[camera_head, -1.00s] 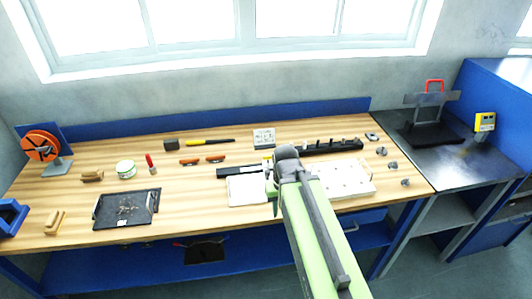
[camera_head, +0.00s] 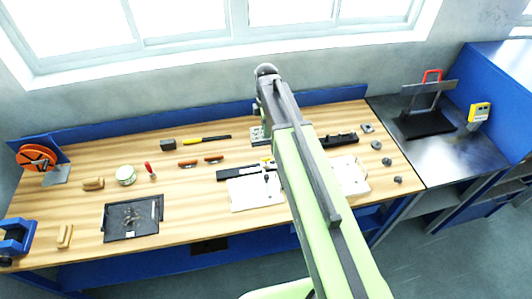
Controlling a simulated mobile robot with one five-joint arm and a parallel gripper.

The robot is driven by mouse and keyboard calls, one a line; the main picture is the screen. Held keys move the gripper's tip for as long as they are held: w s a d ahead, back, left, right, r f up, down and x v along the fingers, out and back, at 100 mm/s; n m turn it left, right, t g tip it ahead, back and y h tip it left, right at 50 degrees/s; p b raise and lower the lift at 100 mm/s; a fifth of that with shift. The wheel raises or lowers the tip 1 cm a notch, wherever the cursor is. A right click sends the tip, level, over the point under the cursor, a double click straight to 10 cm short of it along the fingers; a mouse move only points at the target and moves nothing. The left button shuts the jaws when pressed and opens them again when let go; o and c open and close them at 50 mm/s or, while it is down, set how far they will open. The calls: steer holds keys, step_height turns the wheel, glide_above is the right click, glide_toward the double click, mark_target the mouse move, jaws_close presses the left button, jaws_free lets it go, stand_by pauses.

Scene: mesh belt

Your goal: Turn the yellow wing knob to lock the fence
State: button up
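A small yellow spot (camera_head: 266,161), perhaps the wing knob, shows at the right end of a black bar (camera_head: 236,173). The bar, which may be the fence, lies along the back edge of a white plate (camera_head: 246,194). My green arm crosses just right of the yellow spot and hides part of what lies behind it. The yellow part's shape and angle are too small to tell. A small dark upright piece (camera_head: 266,180) stands on the white plate. My arm's dark grey joint is raised in front of the wall, and my gripper cannot be made out.
A second white plate (camera_head: 349,176) and a black rack (camera_head: 338,140) are partly behind my arm. A yellow-handled tool (camera_head: 207,139), a dark tray (camera_head: 132,218) and an orange reel (camera_head: 37,158) lie leftward. Round grey pieces (camera_head: 377,145) are at right.

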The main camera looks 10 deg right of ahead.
mark_target(266, 158)
step_height(266, 158, down, 17)
steer(key=b, duration=1.6)
steer(key=shift+f, duration=0.1)
jaws_close()
